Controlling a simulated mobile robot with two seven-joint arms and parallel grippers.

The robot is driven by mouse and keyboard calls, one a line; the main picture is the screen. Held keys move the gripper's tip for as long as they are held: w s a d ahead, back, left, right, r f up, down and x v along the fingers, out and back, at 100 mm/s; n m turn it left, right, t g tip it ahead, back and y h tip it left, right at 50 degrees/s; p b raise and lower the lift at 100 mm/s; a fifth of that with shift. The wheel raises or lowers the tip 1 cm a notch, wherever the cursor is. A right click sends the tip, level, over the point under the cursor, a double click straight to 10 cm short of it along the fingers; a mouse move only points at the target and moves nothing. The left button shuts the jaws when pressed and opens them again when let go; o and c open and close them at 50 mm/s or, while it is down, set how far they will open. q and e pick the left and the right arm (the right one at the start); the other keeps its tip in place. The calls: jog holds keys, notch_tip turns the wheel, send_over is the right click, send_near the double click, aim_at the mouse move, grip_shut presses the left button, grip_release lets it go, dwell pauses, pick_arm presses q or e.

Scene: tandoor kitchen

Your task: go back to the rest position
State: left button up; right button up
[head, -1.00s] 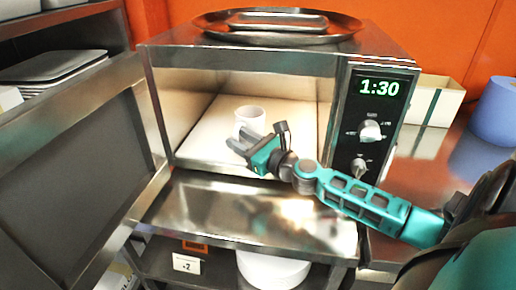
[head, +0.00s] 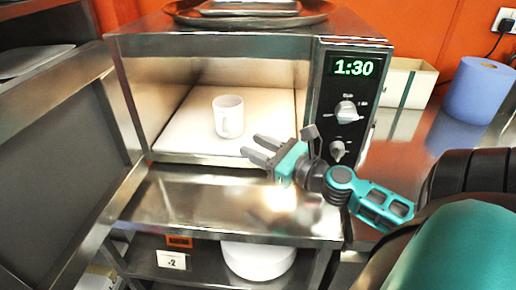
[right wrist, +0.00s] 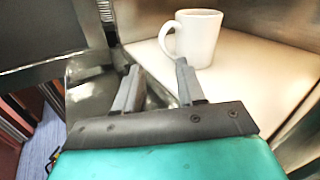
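My right gripper (head: 258,150) is open and empty in front of the microwave's opening, at the right side. It also shows in the right wrist view (right wrist: 155,85), with its two fingers apart and nothing between them. A white mug (head: 228,117) stands upright on the pale floor plate inside the microwave (head: 345,60), apart from the gripper. In the right wrist view the mug (right wrist: 198,38) stands beyond the fingers, its handle on the left. My left gripper does not show.
The microwave door (head: 50,170) stands open at the left. A round metal tray (head: 250,18) lies on top. A steel shelf (head: 190,205) runs below the opening. A blue roll (head: 478,90) and a cream box (head: 400,85) stand at the right. A white round container (head: 258,260) sits lower down.

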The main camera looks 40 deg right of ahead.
dwell(0.5)
jog(key=s+a+f+n+g+y, duration=0.1)
jog(key=a+n, duration=0.2)
jog(key=n, duration=0.1)
jog(key=s+a+f+n+g+y, duration=0.1)
jog(key=a+n+y, duration=0.1)
jog(key=a+n, duration=0.2)
jog(key=s+a+f+n+g+y, duration=0.1)
jog(key=a+n+y, duration=0.1)
jog(key=a+n, duration=0.1)
jog(key=shift+s+a+f+n+g, duration=0.15)
jog(key=shift+s+a+f+n, duration=0.05)
jog(key=shift+a, duration=0.15)
jog(key=shift+s+a+f+n+g, duration=0.15)
jog(key=shift+a+n, duration=0.05)
jog(key=shift+a, duration=0.1)
jog(key=s+a+f+n+g+h, duration=0.2)
jog(key=s+a+f+n+g, duration=0.65)
jog(key=n, duration=0.75)
jog(key=s+d+f+n+g+h, duration=0.2)
jog(key=s+d+n+h, duration=0.25)
jog(key=n, duration=0.25)
jog(key=w+a+f+t, duration=0.3)
jog(key=w+f+t, duration=0.3)
jog(key=f, duration=0.3)
jog(key=shift+a+t+y, duration=0.2)
jog(key=shift+t+y, duration=0.15)
jog(key=shift+t, duration=0.2)
